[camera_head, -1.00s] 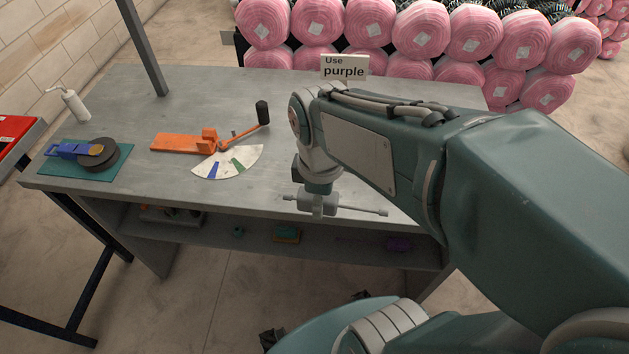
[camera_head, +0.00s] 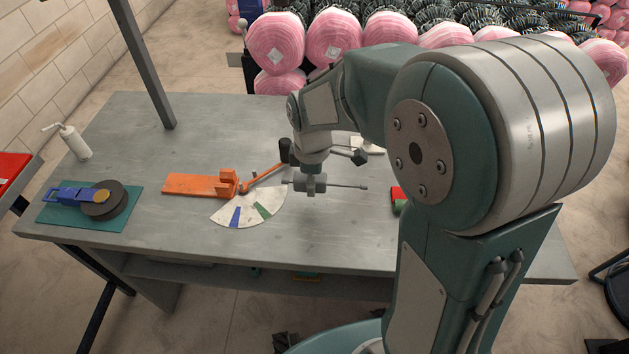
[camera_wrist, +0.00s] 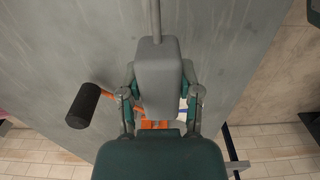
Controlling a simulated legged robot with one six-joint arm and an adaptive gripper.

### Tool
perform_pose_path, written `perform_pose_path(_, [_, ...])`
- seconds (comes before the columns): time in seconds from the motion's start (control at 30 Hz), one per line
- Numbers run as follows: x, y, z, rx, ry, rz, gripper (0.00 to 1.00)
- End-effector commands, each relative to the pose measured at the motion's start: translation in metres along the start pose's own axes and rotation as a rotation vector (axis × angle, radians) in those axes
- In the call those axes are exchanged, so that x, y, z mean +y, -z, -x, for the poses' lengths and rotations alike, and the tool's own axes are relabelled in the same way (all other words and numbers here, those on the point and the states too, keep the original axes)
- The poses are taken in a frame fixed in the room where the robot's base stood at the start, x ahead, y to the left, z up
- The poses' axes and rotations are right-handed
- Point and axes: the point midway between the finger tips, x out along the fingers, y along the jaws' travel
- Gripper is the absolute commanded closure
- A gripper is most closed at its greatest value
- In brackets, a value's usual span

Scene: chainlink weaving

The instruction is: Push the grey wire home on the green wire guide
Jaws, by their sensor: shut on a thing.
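My gripper (camera_head: 312,174) is shut on a grey block (camera_head: 310,187) with a thin grey rod sticking out to the right, held over the table. In the wrist view my gripper (camera_wrist: 160,98) has a finger on each side of the grey block (camera_wrist: 160,68), and the rod runs up out of the picture. I cannot tell whether this rod is the grey wire. A green piece (camera_head: 400,207) lies under a red one at the right, partly hidden by my arm. I cannot tell whether it is the green wire guide. No wire shows seated on it.
An orange bender (camera_head: 200,185) with a black-handled lever (camera_head: 284,150) lies left of my gripper. A fan-shaped card (camera_head: 246,210) with blue and green stripes is in front of it. A blue tool (camera_head: 75,195), a dark disc (camera_head: 118,200) and a white bottle (camera_head: 75,142) stand left.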

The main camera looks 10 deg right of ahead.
Motion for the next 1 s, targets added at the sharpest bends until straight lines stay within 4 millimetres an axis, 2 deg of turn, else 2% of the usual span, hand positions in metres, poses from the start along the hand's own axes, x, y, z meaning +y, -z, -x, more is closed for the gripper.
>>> perform_pose_path(0.27, [-0.001, 0.000, -0.002, -0.003, -0.001, -0.001, 1.00])
perform_pose_path(1.0, [-0.001, -0.045, -0.042, -0.003, 0.000, -0.003, 1.00])
